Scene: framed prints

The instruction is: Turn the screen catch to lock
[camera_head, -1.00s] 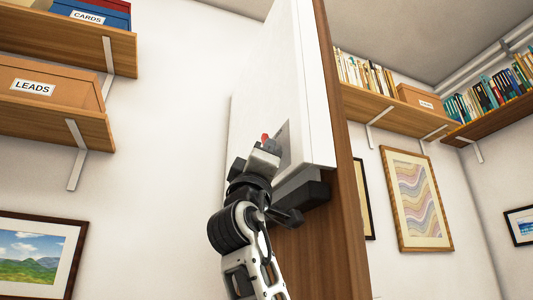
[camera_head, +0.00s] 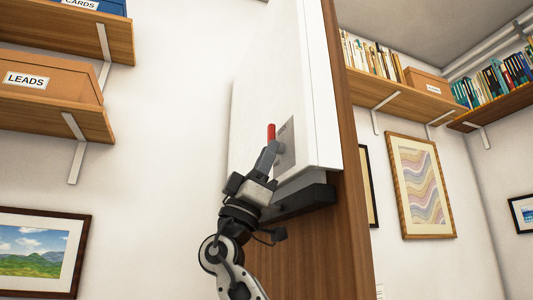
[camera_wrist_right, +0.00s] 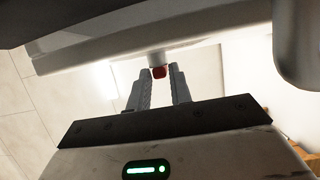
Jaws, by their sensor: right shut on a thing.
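The screen catch (camera_head: 271,132) shows as a red lever standing upright against a grey plate (camera_head: 288,140) on the side of the white screen (camera_head: 265,90). My right gripper (camera_head: 270,148) reaches up to it from below and is shut on the catch. In the right wrist view the red end of the catch (camera_wrist_right: 159,72) sits between the tips of the two grey fingers. A pale round stem (camera_wrist_right: 156,57) shows just beyond it. The fingers hide the lower part of the catch in the head view. My left gripper is in neither view.
The white screen stands beside a brown wooden panel (camera_head: 345,200), with a dark bracket (camera_head: 305,202) under it close to my right wrist. Shelves with boxes (camera_head: 50,85) are at left, and a book shelf (camera_head: 385,95) is at right. Framed prints (camera_head: 420,185) hang on the walls.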

